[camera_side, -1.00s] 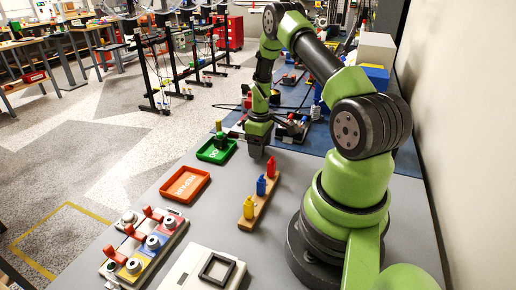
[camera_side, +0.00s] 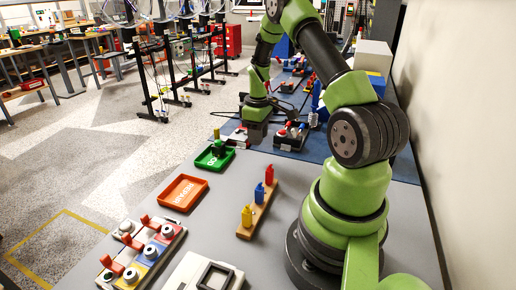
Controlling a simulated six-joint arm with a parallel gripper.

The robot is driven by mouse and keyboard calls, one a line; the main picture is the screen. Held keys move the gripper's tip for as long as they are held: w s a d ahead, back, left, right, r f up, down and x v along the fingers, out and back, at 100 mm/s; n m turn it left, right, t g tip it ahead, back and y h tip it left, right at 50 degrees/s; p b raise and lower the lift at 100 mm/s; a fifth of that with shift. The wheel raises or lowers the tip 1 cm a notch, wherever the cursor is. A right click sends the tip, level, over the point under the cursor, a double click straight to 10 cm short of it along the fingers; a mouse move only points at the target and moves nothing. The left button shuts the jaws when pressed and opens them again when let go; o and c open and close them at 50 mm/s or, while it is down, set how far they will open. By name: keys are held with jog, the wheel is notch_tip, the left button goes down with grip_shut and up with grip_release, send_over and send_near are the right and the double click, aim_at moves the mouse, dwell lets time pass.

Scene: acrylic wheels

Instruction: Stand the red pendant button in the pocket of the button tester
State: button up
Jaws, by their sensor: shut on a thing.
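A small upright red piece (camera_side: 269,174) stands at the far end of a wooden rack and looks like the red pendant button. My gripper (camera_side: 257,140) hangs above the table behind the rack, apart from the red piece. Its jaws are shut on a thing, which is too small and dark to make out. A white box with a raised black square frame (camera_side: 216,273) is at the bottom edge, partly cut off. I cannot tell for sure whether it is the button tester.
The wooden rack (camera_side: 246,233) also holds a blue piece (camera_side: 259,193) and a yellow piece (camera_side: 247,215). An orange tray (camera_side: 183,193) and a green tray (camera_side: 205,163) lie left of it. A fixture with red levers (camera_side: 140,254) stands front left. Grey table between is clear.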

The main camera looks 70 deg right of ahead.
jog(key=r, duration=0.1)
jog(key=a+r, duration=0.1)
jog(key=r, duration=0.1)
jog(key=shift+w+a+r+n, duration=0.2)
jog(key=shift+w+r+n, duration=0.1)
jog(key=shift+w, duration=0.1)
jog(key=w+a+n, duration=0.2)
jog(key=a+n, duration=0.2)
jog(key=a, duration=0.5)
jog(key=w+a+n, duration=0.2)
jog(key=a+n, duration=0.1)
jog(key=a, duration=0.6)
jog(key=s+a+n, duration=0.3)
jog(key=a, duration=0.2)
jog(key=s+a+n, duration=0.3)
jog(key=s+a, duration=0.1)
jog(key=a, duration=0.2)
jog(key=s+a+n, duration=0.3)
jog(key=a, duration=0.2)
jog(key=shift+s+a+f+n, duration=0.35)
jog(key=shift+a+n, duration=0.05)
jog(key=shift+s+a+n, duration=0.3)
jog(key=shift+s, duration=0.25)
jog(key=shift+f, duration=2.5)
